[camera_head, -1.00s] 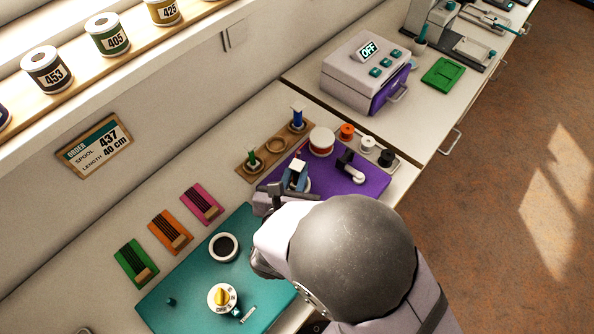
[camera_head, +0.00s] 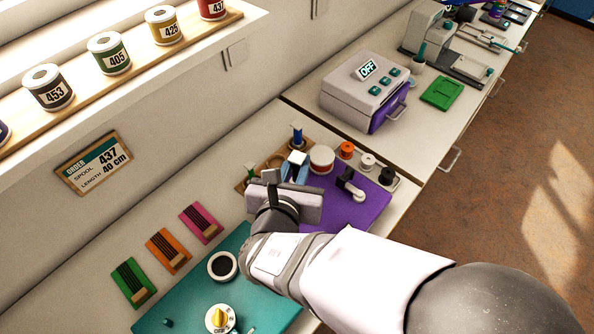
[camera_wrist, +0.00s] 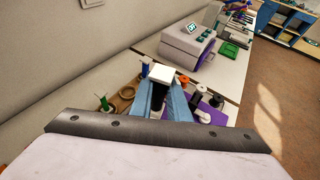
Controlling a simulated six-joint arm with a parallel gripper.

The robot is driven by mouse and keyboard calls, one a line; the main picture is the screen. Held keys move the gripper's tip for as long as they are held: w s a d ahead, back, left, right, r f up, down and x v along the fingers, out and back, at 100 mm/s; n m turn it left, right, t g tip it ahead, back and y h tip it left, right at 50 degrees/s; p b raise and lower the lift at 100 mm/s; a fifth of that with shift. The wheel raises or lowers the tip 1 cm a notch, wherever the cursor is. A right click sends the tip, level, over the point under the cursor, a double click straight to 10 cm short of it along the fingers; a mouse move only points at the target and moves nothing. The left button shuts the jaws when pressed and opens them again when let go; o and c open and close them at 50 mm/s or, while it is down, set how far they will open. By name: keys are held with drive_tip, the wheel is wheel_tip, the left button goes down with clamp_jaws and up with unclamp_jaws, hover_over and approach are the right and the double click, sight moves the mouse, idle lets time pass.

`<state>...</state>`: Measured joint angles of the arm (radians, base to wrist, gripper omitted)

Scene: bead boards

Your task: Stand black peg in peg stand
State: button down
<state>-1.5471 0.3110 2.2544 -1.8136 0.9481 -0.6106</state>
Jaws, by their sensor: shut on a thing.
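My gripper (camera_head: 293,170) is beside the wooden peg stand (camera_head: 286,151), over the stand's side of the purple mat. In the wrist view its blue fingers (camera_wrist: 165,96) are shut on a dark thing, taken as the black peg (camera_wrist: 158,97). A white block shows at the fingers' far end, and most of the peg is hidden. The stand holds a green peg (camera_head: 250,172) at its left end and a blue peg (camera_head: 297,135) at its right end. An empty round place (camera_wrist: 127,92) lies between them. I cannot tell the gap between held peg and stand.
On the purple mat (camera_head: 365,205) stands a black and white fixture (camera_head: 350,185). A white and red spool (camera_head: 321,159) and small orange, white and black spools stand right of the gripper. The teal mat (camera_head: 190,300) lies at lower left. The wall runs behind the stand.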

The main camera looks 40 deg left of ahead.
drive_tip(key=w+a+f+n+g+y+b, duration=0.1)
drive_tip(key=w+a+f+b, duration=0.3)
drive_tip(key=a, duration=0.4)
drive_tip(key=w+a+f+n+y+b, duration=0.1)
drive_tip(key=w+a+b, duration=0.4)
drive_tip(key=a, duration=0.3)
drive_tip(key=shift+s+d+f, duration=0.1)
drive_tip(key=shift+d+f, duration=0.05)
drive_tip(key=shift+f, duration=2.45)
drive_tip(key=shift+s+d+f, duration=0.1)
drive_tip(key=shift+f, duration=2.45)
drive_tip(key=shift+f+b, duration=0.25)
drive_tip(key=shift+b, duration=0.2)
drive_tip(key=c, duration=1.7)
unclamp_jaws()
drive_tip(key=shift+r, duration=0.1)
drive_tip(key=shift+r+p, duration=0.15)
drive_tip(key=shift+p, duration=0.15)
drive_tip(key=shift+m+h, duration=0.3)
drive_tip(key=shift+h, duration=0.1)
drive_tip(key=b+v, duration=0.2)
drive_tip(key=v, duration=1)
drive_tip(key=shift+d, duration=0.15)
